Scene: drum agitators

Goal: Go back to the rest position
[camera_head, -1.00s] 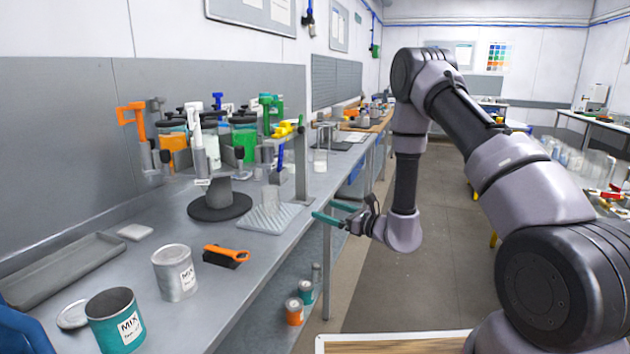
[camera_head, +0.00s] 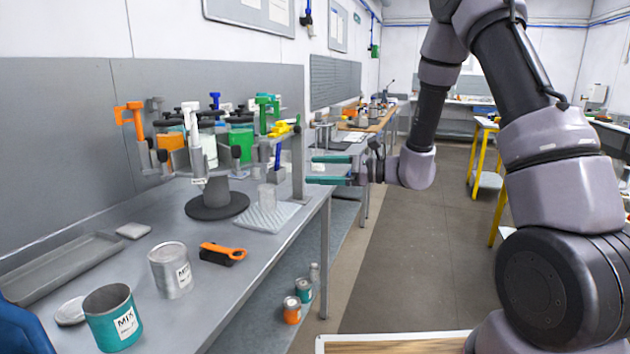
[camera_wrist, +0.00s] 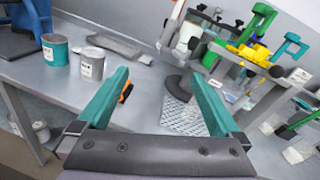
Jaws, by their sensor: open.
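My gripper (camera_head: 332,170) is open and empty, with two teal fingers apart. It points left, in front of the workbench edge at the right side of the bench top. In the wrist view my gripper (camera_wrist: 160,95) also shows nothing between the fingers. My arm rises from the lower right and bends down to the gripper. The workbench (camera_head: 130,232) lies to the left of the gripper.
The aisle floor (camera_head: 400,270) is clear.

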